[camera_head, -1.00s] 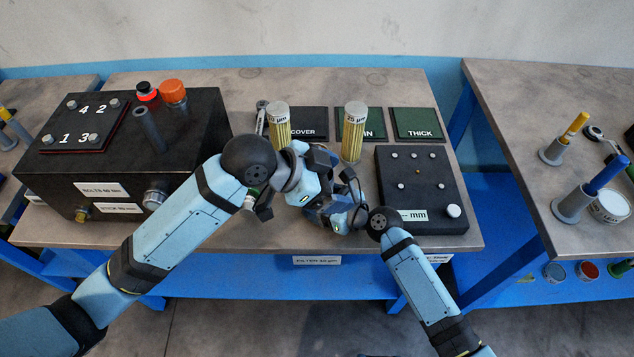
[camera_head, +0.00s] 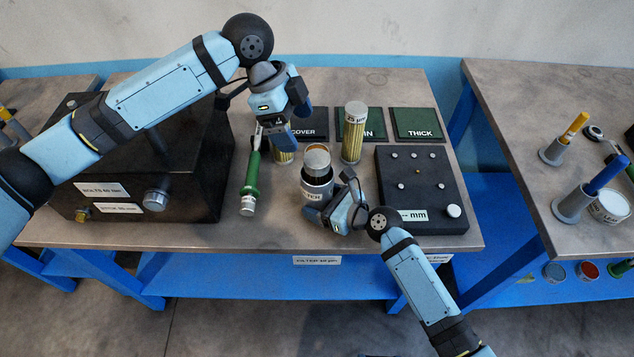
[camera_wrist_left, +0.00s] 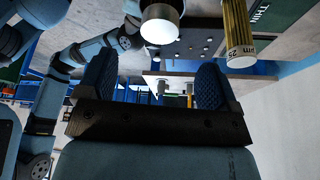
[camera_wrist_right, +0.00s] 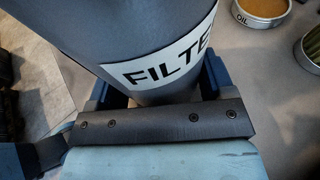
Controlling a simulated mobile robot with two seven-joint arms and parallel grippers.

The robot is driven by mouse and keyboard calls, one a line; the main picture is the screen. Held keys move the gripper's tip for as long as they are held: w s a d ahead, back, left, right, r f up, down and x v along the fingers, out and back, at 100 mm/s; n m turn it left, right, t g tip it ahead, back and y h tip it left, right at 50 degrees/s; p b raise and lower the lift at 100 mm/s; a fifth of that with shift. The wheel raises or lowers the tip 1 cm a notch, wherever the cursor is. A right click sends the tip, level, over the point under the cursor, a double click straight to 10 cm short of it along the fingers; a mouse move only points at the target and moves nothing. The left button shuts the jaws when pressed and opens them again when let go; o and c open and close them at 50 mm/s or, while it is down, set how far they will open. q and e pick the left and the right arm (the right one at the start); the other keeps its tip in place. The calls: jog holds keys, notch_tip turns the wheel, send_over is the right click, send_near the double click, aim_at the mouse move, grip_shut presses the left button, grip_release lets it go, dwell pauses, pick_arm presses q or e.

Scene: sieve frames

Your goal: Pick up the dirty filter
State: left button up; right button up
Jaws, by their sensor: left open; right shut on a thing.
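The dirty filter (camera_head: 317,160) is a dark cylinder with a silver top, rising out of the open mouth of the grey filter housing (camera_head: 316,188). Its bright top also shows in the left wrist view (camera_wrist_left: 161,25). My right gripper (camera_head: 335,198) is shut on the housing, whose label fills the right wrist view (camera_wrist_right: 165,65). My left gripper (camera_head: 281,133) is open and empty, left of and behind the dirty filter and apart from it. In the left wrist view nothing lies between its fingers (camera_wrist_left: 153,88). The dirty filter's lower part is hidden inside the housing.
A clean yellow filter (camera_head: 353,135) stands behind; another (camera_head: 284,157) is partly hidden by my left gripper. A green-handled tool (camera_head: 252,180) lies left of the housing. An oil tin (camera_wrist_right: 262,10) sits behind it. A black box (camera_head: 190,180) stands left, a black plate (camera_head: 420,190) right.

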aim_at(315, 158)
pick_arm(q)
jog(key=x, duration=1)
jog(key=shift+d+f, duration=0.1)
jog(key=shift+d, duration=0.15)
jog(key=shift+c, duration=0.4)
jog(key=c, duration=1.3)
notch_tip(315, 158, up, 18)
jog(key=shift+r, duration=0.1)
jog(key=shift+c, duration=0.2)
pick_arm(e)
jog(key=o, duration=1.5)
jog(key=shift+d, duration=0.1)
